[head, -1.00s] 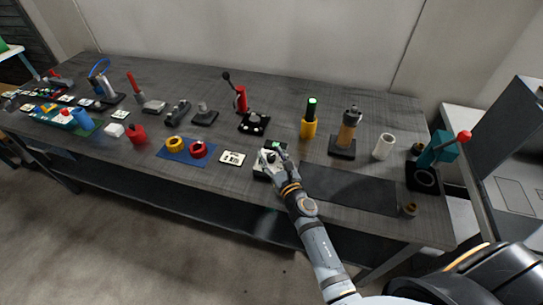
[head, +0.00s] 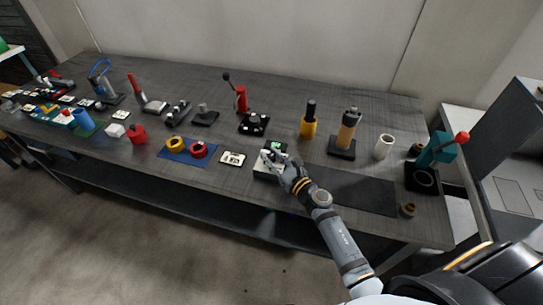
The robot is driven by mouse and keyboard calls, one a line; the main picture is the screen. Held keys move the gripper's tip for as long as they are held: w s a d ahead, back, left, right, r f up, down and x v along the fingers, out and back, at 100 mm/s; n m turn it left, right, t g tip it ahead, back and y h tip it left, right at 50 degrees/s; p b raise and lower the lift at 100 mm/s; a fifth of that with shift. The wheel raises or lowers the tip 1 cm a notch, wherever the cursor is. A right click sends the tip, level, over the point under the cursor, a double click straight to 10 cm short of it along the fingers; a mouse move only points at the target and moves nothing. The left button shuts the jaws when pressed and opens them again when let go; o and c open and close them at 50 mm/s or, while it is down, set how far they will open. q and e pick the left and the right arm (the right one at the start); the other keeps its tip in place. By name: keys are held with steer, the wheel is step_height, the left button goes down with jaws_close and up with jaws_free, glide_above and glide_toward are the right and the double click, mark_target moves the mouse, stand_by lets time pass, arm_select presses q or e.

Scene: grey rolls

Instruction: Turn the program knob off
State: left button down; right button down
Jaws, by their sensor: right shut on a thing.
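The program knob's box (head: 263,174) is a small dark block with a light top near the front edge of the dark table. My right gripper (head: 274,160) is over its top and shut on the knob, which the fingers mostly hide. A small green patch shows at the box's far edge. A yellow post with a black top (head: 309,121) stands behind to the right, and its top is dark. My left gripper is not in view.
A dark mat (head: 350,190) lies right of the box, partly under my right arm. A white labelled plate (head: 232,158) lies to its left, then a blue mat (head: 175,155) with yellow and red rings. A black block with knobs (head: 254,124) stands behind.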

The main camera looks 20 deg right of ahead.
steer(key=shift+d+f+n+g+y+b, duration=0.1)
steer(key=shift+f+n+g+y+b, duration=0.1)
steer(key=shift+n+g+y+b, duration=0.7)
steer(key=shift+n+y+b, duration=0.4)
steer(key=shift+n+y, duration=0.2)
steer(key=shift+y, duration=0.6)
steer(key=shift+n+g+y+b, duration=0.7)
steer(key=shift+g+b, duration=0.1)
steer(key=shift+b, duration=0.15)
steer(key=shift+r+g+y+b, duration=0.1)
steer(key=shift+g+y+b, duration=0.2)
steer(key=shift+y, duration=0.1)
steer(key=shift+n, duration=0.3)
steer(key=c, duration=1)
jaws_free()
steer(key=shift+r, duration=0.1)
steer(key=shift+c, duration=0.2)
